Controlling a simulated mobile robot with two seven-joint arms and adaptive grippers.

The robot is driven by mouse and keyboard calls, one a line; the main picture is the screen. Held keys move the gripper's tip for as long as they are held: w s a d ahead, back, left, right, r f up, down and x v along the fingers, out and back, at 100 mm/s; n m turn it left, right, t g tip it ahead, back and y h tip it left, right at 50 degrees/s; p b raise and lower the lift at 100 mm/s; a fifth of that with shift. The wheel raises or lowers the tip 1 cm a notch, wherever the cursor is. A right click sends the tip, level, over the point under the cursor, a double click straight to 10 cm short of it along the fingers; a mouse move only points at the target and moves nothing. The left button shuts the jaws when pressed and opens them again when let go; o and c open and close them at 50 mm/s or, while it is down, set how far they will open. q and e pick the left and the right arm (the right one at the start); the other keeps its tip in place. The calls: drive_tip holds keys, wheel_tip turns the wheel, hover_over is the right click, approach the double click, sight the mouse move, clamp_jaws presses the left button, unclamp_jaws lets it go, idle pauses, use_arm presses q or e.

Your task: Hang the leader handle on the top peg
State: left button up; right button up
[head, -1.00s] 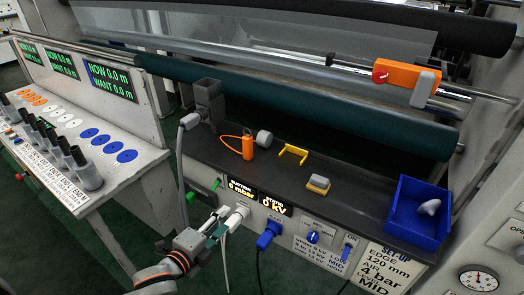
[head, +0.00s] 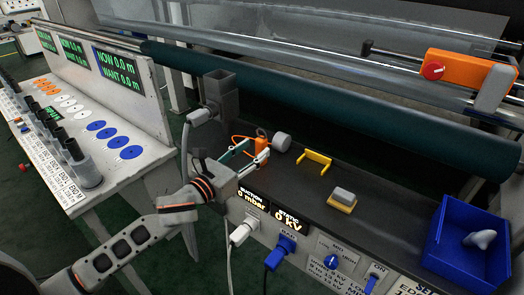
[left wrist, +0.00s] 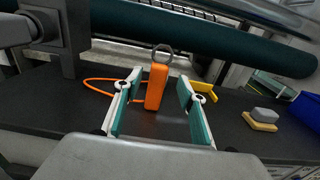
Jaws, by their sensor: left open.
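The orange block (head: 261,145), which I take for the leader handle, stands on the dark shelf with a thin orange loop at its left. In the left wrist view the orange block (left wrist: 157,87) stands upright, with a grey ring showing at its top. My left gripper (head: 250,155) is open in front of the block. In the left wrist view the block shows between the spread teal fingers of my left gripper (left wrist: 160,82), with a gap on each side. I cannot make out the top peg. My right gripper is not in view.
A grey cylinder (head: 282,142) lies right of the block. A yellow bracket (head: 314,161), a grey-and-yellow block (head: 342,199) and a blue bin (head: 462,255) are farther right. A grey post (head: 219,92) rises at left. A dark green roller (head: 330,105) runs behind.

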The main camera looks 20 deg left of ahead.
sight(258, 146)
use_arm(q)
drive_tip(key=x, duration=0.4)
drive_tip(key=shift+a, duration=0.15)
drive_tip(key=shift+w+f, duration=0.1)
drive_tip(key=shift+w, duration=0.3)
clamp_jaws()
wheel_tip(258, 146, up, 20)
drive_tip(key=p, duration=0.4)
drive_tip(key=shift+p, duration=0.4)
